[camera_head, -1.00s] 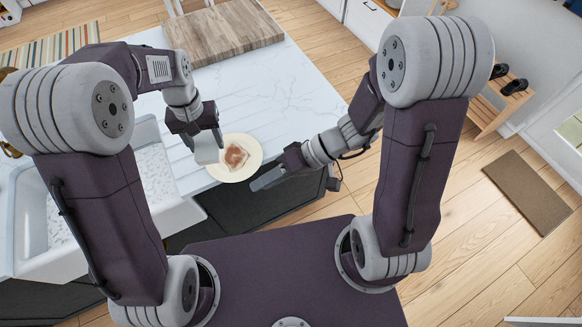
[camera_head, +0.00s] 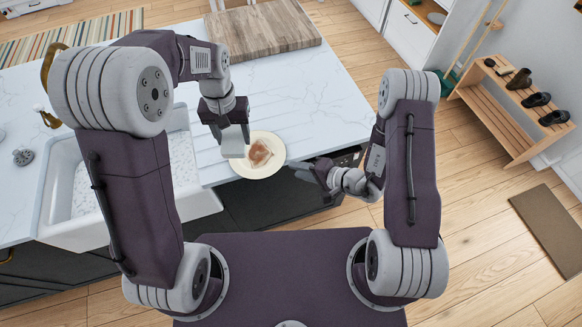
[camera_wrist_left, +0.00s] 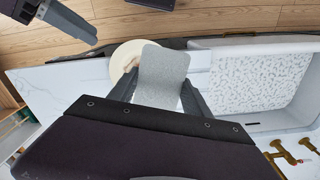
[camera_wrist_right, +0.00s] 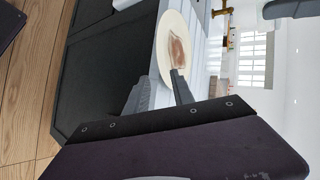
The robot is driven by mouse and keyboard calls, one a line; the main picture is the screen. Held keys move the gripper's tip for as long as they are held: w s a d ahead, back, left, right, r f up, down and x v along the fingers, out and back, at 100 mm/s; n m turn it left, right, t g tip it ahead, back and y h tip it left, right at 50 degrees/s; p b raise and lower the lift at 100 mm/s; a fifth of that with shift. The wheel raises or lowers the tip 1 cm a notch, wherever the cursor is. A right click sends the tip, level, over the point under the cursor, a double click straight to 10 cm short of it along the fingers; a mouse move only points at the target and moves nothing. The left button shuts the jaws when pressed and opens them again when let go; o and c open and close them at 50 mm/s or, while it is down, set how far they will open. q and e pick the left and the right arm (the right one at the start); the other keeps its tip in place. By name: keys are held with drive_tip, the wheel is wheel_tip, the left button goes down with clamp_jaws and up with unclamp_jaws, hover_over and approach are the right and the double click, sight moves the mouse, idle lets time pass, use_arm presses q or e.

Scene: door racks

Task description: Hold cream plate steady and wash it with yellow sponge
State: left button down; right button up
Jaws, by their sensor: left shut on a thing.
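The cream plate (camera_head: 274,167) lies at the counter's front edge with a reddish-brown stain on it. It also shows in the left wrist view (camera_wrist_left: 120,62) and the right wrist view (camera_wrist_right: 164,50). My left gripper (camera_head: 233,145) is shut on a sponge (camera_head: 232,140), which looks pale grey rather than yellow. The sponge (camera_wrist_left: 162,78) covers part of the plate in the left wrist view; I cannot tell whether they touch. My right gripper (camera_head: 312,174) is open and empty, just right of the plate; its fingers (camera_wrist_right: 160,95) stand apart, one overlapping the plate in its wrist view.
A white sink (camera_head: 85,222) is set in the counter on the left, with a brass tap (camera_head: 48,118). A wooden board (camera_head: 262,38) lies at the back. The marble counter (camera_head: 315,95) between board and plate is clear. A shoe rack (camera_head: 505,115) stands far right.

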sight(280, 166)
drive_tip(key=x, duration=0.6)
drive_tip(key=shift+w+a+f, duration=0.15)
drive_tip(key=shift+a+f, duration=0.05)
drive_tip(key=shift+a, duration=0.05)
clamp_jaws()
idle(1.1)
